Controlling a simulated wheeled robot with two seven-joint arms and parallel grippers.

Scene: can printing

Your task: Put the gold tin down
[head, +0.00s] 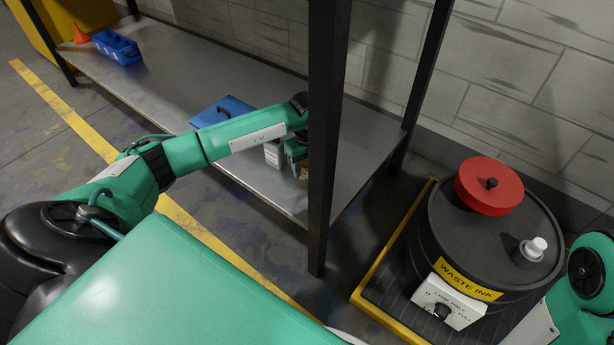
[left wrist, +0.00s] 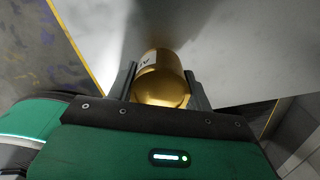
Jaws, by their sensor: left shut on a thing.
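My left arm reaches in from the left over the low grey metal shelf (head: 165,92). In the left wrist view, the left gripper (left wrist: 160,85) is shut on the gold tin (left wrist: 160,80), with one finger on each side of it. The tin has a pale label with dark print. In the head view the left gripper (head: 298,160) is partly hidden behind the black post, and only a small gold-brown bit of the tin shows. I cannot tell whether the tin touches the shelf. My right gripper is out of view.
A black upright post (head: 325,140) stands just right of the left gripper. A blue case (head: 222,111), a blue bin (head: 117,48) and an orange funnel (head: 81,35) are on the shelf. A waste ink drum (head: 490,240) with a red lid stands at the right.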

